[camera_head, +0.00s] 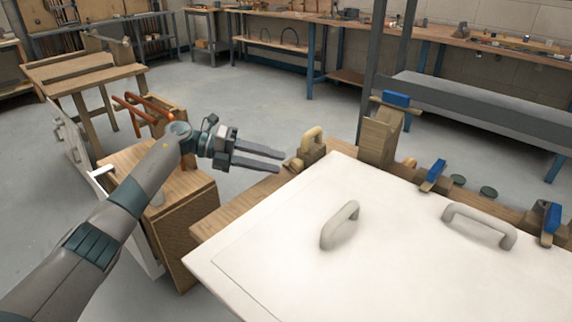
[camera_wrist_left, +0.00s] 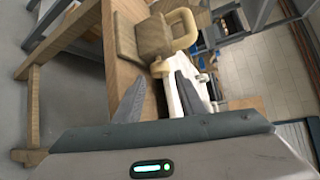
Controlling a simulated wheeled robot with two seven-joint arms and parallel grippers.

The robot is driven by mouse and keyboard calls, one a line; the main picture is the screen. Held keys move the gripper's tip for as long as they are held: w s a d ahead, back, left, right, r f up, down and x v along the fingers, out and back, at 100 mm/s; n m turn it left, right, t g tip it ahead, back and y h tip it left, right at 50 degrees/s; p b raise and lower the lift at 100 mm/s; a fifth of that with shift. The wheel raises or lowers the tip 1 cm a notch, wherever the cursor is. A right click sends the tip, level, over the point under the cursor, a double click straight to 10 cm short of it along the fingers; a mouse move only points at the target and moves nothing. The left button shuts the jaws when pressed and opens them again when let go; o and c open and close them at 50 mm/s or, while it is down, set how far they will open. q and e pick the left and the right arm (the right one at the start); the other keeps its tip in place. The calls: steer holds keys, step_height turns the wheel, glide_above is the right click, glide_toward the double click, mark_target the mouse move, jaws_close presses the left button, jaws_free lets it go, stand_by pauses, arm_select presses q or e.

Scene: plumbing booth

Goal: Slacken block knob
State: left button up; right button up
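A wooden block (camera_head: 314,153) sits at the workbench's far left edge, with a pale tan loop-shaped knob (camera_head: 312,136) on top. A small light knob-like piece (camera_head: 292,163) sticks out at its near left. In the left wrist view, the block (camera_wrist_left: 152,37) and its loop (camera_wrist_left: 186,22) show beyond the fingertips, with the small piece (camera_wrist_left: 160,68) just ahead of them. My left gripper (camera_head: 281,161) is open and empty. Its fingertips point at the block from the left, close to the small piece; I cannot tell if they touch. My right gripper is not in view.
A white panel (camera_head: 270,240) with a grey-beige handle (camera_head: 340,226) and another handle (camera_head: 480,222) covers most of the bench. Blue-handled clamps (camera_head: 433,174) and a tall wooden post (camera_head: 379,137) stand along its far edge. Open floor (camera_head: 260,95) lies beyond.

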mark_target(290, 165)
arm_select(q)
steer(key=shift+x, duration=2.15)
steer(key=c, duration=0.8)
